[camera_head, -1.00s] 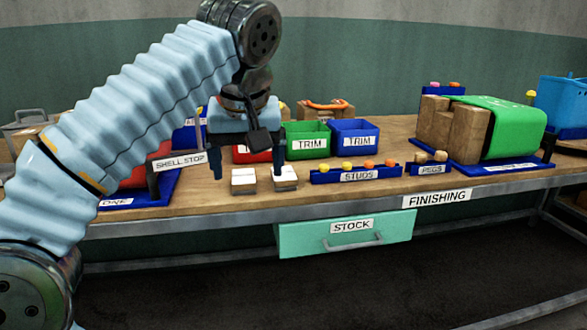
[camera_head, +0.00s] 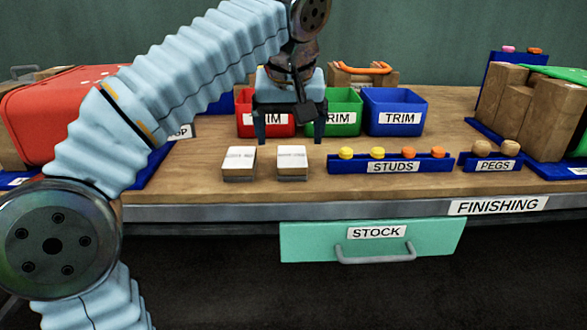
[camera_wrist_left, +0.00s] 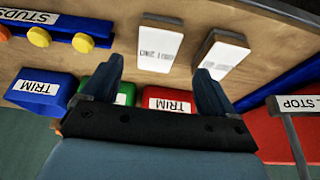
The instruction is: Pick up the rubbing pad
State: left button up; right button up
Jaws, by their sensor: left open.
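Two small blocks with white labelled tops lie side by side on the bench: a left block (camera_head: 239,163) and a right block (camera_head: 292,163). Their print is too small to read, so I cannot tell which is the rubbing pad. In the left wrist view the right block (camera_wrist_left: 158,43) is nearly between the fingers' lines, and the left block (camera_wrist_left: 222,53) is farther right. My left gripper (camera_head: 290,136) is open and empty, fingers pointing down, behind and above the blocks, apart from them. It also shows in the wrist view (camera_wrist_left: 160,72). My right gripper is out of view.
Red (camera_head: 266,124), green (camera_head: 345,120) and blue (camera_head: 395,116) TRIM bins stand behind the blocks. A STUDS rack (camera_head: 340,170) and PEGS rack (camera_head: 465,164) are to the right. A STOCK drawer (camera_head: 310,243) is below the bench edge. Bare wood lies around the blocks.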

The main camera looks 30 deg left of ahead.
aim_at(292, 156)
pick_arm(q)
jog(key=b+x, duration=0.1)
jog(key=x, duration=0.5)
jog(key=shift+w+f, duration=0.2)
jog(key=shift+w, duration=0.05)
jog(key=c, duration=1.2)
jog(key=shift+o, duration=0.2)
jog(key=shift+d+r+p, duration=0.1)
jog(key=shift+r+p, duration=0.4)
jog(key=shift+r, duration=1.05)
jog(key=s+d+r+p, duration=0.2)
jog(key=s+d+r, duration=0.5)
jog(key=s+r, duration=0.3)
jog(key=shift+s+d, duration=0.15)
jog(key=shift+s, duration=0.85)
